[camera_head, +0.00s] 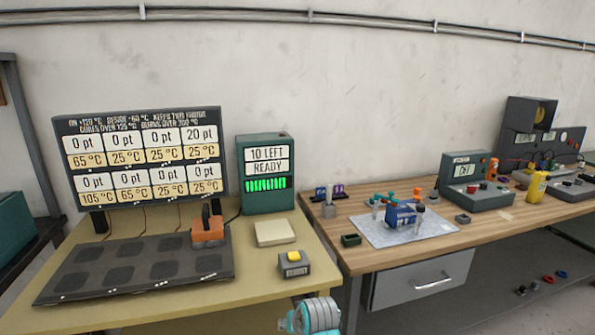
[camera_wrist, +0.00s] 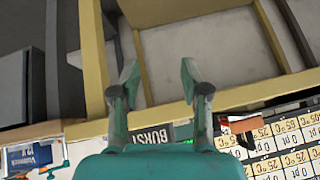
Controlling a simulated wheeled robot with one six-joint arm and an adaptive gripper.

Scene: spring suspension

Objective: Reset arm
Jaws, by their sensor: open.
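My gripper (camera_wrist: 159,75) shows in the wrist view with its two teal fingers spread apart and nothing between them. Behind the fingers are the yellow edge and frame of a table, seen at an odd angle. In the head view a teal and grey part of my arm (camera_head: 315,315) shows at the bottom edge, in front of the yellow table (camera_head: 200,297). The fingertips cannot be made out there.
The yellow table holds a dark pad plate (camera_head: 130,270), an orange-and-black block (camera_head: 208,230), a pale square pad (camera_head: 274,232) and a yellow-button box (camera_head: 294,264). A score board (camera_head: 140,160) and green READY box (camera_head: 266,175) stand behind. A wooden bench (camera_head: 390,255) adjoins right.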

